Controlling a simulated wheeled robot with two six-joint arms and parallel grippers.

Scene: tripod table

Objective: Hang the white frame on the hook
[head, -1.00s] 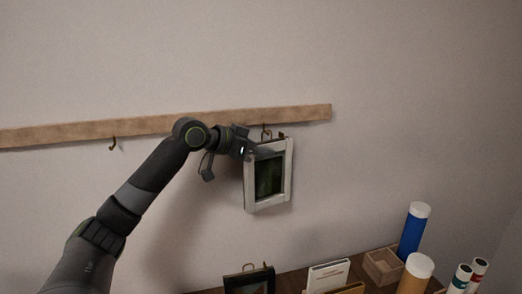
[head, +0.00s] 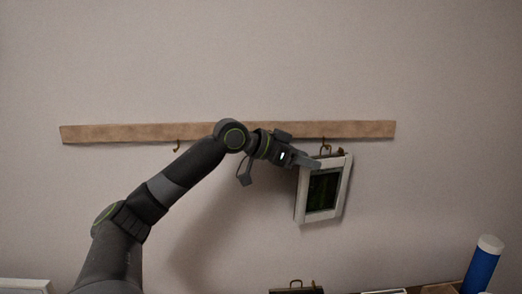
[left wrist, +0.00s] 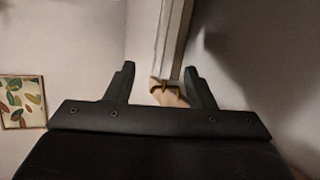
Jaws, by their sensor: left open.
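The white frame (head: 300,205), with a dark green picture, is against the wall below the right end of the wooden rail, tilted. Its brass loop (head: 325,149) is at the right hook of the rail; whether the loop sits over the hook is too small to tell. My left gripper (head: 310,162) is at the frame's top left corner. In the left wrist view my left gripper (left wrist: 163,82) is open, with the frame edge (left wrist: 174,38) and a brass loop (left wrist: 165,86) between or just beyond its fingers. My right gripper is not in view.
The wooden rail (head: 120,133) runs along the wall with an empty hook (head: 177,146) to the left. Below are a blue cylinder with a white cap (head: 482,266) and a dark frame top (head: 296,289). A leaf-patterned picture (left wrist: 22,102) shows in the left wrist view.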

